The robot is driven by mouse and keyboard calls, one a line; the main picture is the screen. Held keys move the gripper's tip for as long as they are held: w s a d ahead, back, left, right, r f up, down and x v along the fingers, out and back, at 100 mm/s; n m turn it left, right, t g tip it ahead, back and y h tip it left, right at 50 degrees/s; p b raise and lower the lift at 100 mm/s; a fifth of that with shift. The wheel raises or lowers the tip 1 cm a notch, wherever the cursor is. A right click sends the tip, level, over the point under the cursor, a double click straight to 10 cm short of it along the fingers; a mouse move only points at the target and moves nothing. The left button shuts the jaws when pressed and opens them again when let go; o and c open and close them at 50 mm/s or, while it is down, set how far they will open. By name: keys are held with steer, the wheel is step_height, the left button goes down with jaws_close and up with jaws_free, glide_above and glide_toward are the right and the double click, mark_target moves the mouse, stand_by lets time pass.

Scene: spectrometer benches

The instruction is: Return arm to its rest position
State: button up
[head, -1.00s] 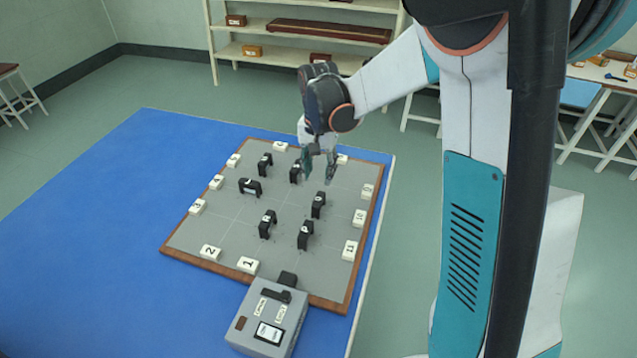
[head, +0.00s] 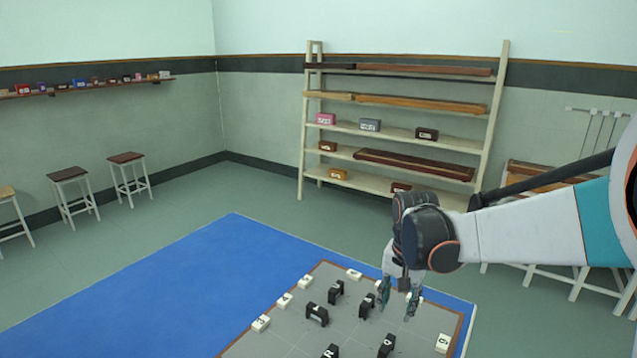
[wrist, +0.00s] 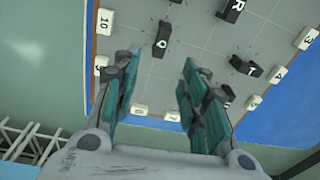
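My gripper (head: 399,301) hangs above the far right part of the grey board (head: 276,338) in the head view, at the end of my raised arm. In the wrist view its two teal fingers (wrist: 155,95) stand wide apart with nothing between them. Several black lettered blocks stand on the board. One marked Q (wrist: 161,40) is just beyond the left finger in the wrist view, and another (wrist: 245,68) is past the right finger. Neither is held.
White numbered tiles (head: 261,323) line the board's edges. A shelf rack (head: 400,130) stands behind, and stools (head: 130,172) stand at the far left. The floor between is clear.

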steer(key=s+r+n+t, duration=0.3)
steer(key=s+r, duration=0.1)
steer(key=s, duration=0.6)
steer(key=s+r+n+t, duration=0.3)
steer(key=s+r, duration=0.1)
steer(key=s, duration=0.7)
steer(key=shift+n, duration=0.3)
